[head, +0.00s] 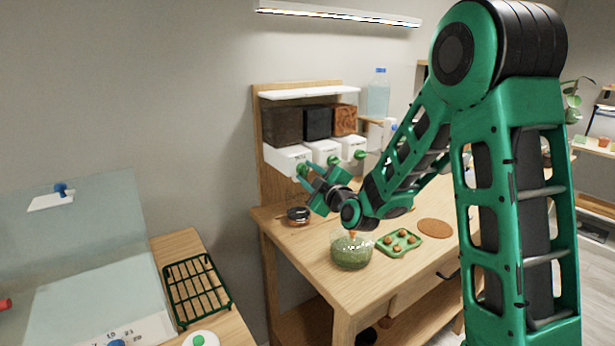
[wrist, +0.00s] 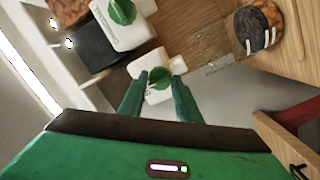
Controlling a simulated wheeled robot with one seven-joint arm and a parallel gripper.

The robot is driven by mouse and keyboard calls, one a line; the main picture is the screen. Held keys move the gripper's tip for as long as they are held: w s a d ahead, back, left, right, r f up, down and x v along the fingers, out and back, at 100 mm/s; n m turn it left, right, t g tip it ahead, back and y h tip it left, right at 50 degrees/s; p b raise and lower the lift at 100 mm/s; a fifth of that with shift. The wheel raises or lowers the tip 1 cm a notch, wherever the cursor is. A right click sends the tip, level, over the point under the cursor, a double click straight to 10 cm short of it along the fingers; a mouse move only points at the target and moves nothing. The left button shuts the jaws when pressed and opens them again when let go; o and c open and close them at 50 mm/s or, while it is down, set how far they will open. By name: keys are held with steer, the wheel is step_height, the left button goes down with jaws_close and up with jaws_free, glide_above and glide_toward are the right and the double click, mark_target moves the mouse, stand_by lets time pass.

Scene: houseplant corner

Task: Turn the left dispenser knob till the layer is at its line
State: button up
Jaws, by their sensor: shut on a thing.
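The left dispenser (head: 287,159) is a white box with a green knob under a dark-filled hopper (head: 281,126). My gripper (head: 307,175) is at that dispenser in the head view. In the wrist view my gripper (wrist: 158,88) has its fingers on both sides of the green knob (wrist: 157,77) and is shut on it. A round jar (head: 297,216) stands on the bench below. In the wrist view the jar (wrist: 258,28) holds dark and orange-brown material and bears white marks. I cannot tell which mark is the line or how the layer's top sits against it.
Two more white dispensers stand to the right, with knobs (head: 333,159) and (head: 359,155). A glass bowl of green material (head: 351,250), a green tray of brown balls (head: 399,242) and a cork disc (head: 434,228) are on the bench. A wire rack (head: 196,290) is at lower left.

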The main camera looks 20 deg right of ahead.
steer(key=m+g, duration=0.1)
steer(key=m, duration=0.7)
steer(key=shift+m+y, duration=0.3)
steer(key=m, duration=0.4)
steer(key=shift+d+r+g+y, duration=0.1)
steer(key=shift+d+g+y, duration=0.05)
steer(key=shift+g+y, duration=0.25)
steer(key=m, duration=0.4)
steer(key=shift+d, duration=0.15)
steer(key=m+y, duration=0.1)
steer(key=m, duration=0.3)
steer(key=shift+w+d+g, duration=0.1)
steer(key=shift+g, duration=0.2)
steer(key=m+y, duration=0.1)
steer(key=m, duration=0.3)
steer(key=shift+d, duration=0.1)
steer(key=shift+d+f+m+t+y, duration=0.15)
steer(key=shift+m+t+y, duration=0.1)
steer(key=shift+m, duration=1.6)
steer(key=shift+a+f+m+t+y, duration=0.15)
steer(key=shift+m+y, duration=0.1)
steer(key=shift+m, duration=1.6)
steer(key=shift+d, duration=0.1)
